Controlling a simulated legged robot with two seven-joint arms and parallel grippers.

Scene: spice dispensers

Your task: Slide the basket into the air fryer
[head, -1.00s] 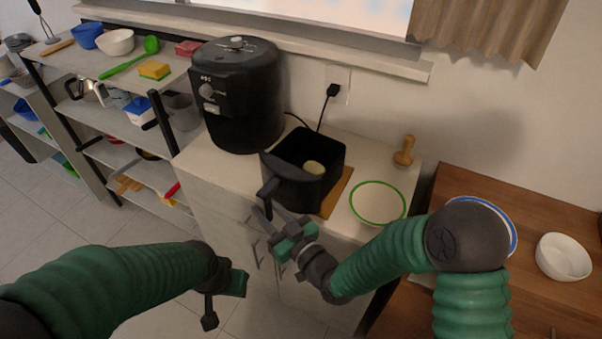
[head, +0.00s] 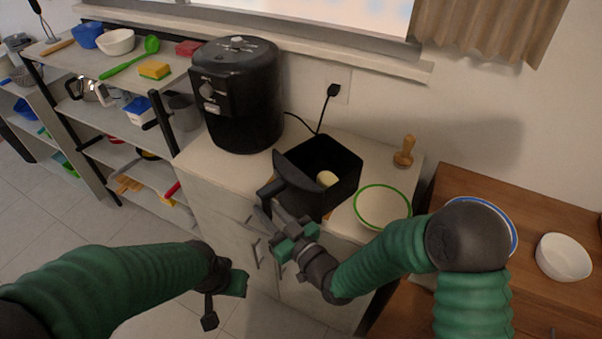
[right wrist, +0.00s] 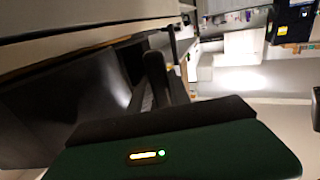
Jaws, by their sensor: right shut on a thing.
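The black air fryer (head: 238,97) stands upright on the counter, against the wall. The black basket (head: 337,167) is apart from it, to its right, turned and a little tilted, with a pale piece of food (head: 327,179) inside. My right gripper (head: 270,212) is shut on the basket's handle at the counter's front edge. In the right wrist view the dark basket (right wrist: 60,110) fills the left side, and the fingertips are partly hidden. My left gripper (head: 222,292) hangs in front of the cabinet, away from the basket; its jaws are too unclear to judge.
A green-rimmed plate (head: 382,207) lies right of the basket, and a wooden press (head: 404,151) stands behind it. A power cord runs to the wall socket (head: 335,88). A shelf rack (head: 140,70) with kitchenware stands left. A white bowl (head: 563,257) sits on the wooden table.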

